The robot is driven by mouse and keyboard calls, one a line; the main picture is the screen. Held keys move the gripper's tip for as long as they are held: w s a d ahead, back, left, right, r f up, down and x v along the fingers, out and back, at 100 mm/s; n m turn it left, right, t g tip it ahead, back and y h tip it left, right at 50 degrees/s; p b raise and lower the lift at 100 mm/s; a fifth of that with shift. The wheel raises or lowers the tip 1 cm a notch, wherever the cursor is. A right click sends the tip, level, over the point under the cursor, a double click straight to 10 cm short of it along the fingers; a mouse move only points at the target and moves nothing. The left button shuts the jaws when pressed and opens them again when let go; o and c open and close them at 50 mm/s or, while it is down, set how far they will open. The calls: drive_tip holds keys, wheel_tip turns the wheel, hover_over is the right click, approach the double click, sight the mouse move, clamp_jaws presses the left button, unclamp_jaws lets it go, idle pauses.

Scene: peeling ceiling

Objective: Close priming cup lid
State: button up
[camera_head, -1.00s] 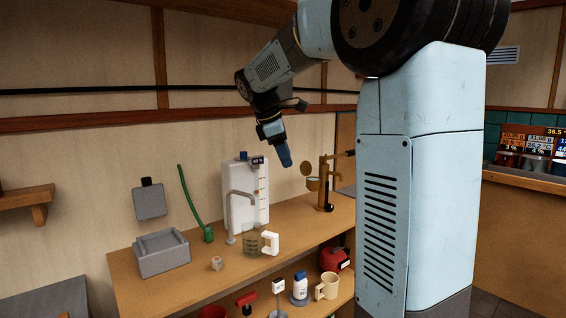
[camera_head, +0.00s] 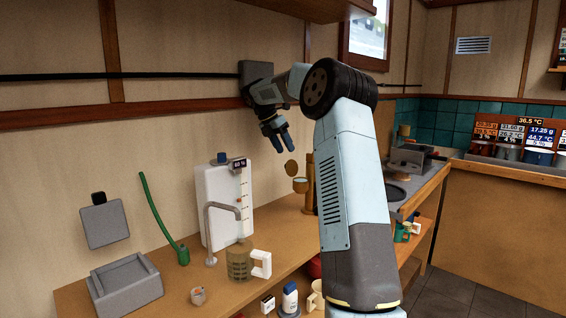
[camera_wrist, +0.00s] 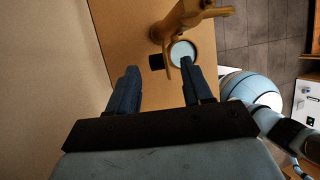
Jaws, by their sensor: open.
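The brass priming cup (camera_head: 300,185) stands at the back of the counter beside the brass pump column, partly hidden by my arm. Its round lid (camera_head: 291,167) is open, standing up to the left of the cup mouth. In the wrist view the cup (camera_wrist: 181,54) shows pale blue inside, below the brass pump (camera_wrist: 184,17). My gripper (camera_head: 280,142) is open and empty, pointing down above the lid, apart from it. In the wrist view my gripper (camera_wrist: 159,72) has its fingers spread, with the cup just beyond the right fingertip.
A white tank (camera_head: 217,205) with a tap stands left on the counter (camera_head: 85,295). A glass jug (camera_head: 240,262), a green hose (camera_head: 160,215) and a grey open box (camera_head: 125,285) are there too. The wall (camera_wrist: 45,70) is close on the left in the wrist view.

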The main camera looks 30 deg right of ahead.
sight(290, 168)
drive_tip(key=f, duration=0.5)
drive_tip(key=shift+d+f, duration=0.3)
drive_tip(key=shift+d, duration=0.05)
drive_tip(key=shift+s+d+f, duration=0.15)
drive_tip(key=shift+d+f, duration=0.05)
drive_tip(key=shift+f, duration=0.25)
drive_tip(key=shift+r, duration=0.15)
drive_tip(key=c, duration=0.9)
drive_tip(key=shift+a, duration=0.1)
drive_tip(key=o, duration=0.8)
drive_tip(key=shift+o, duration=0.5)
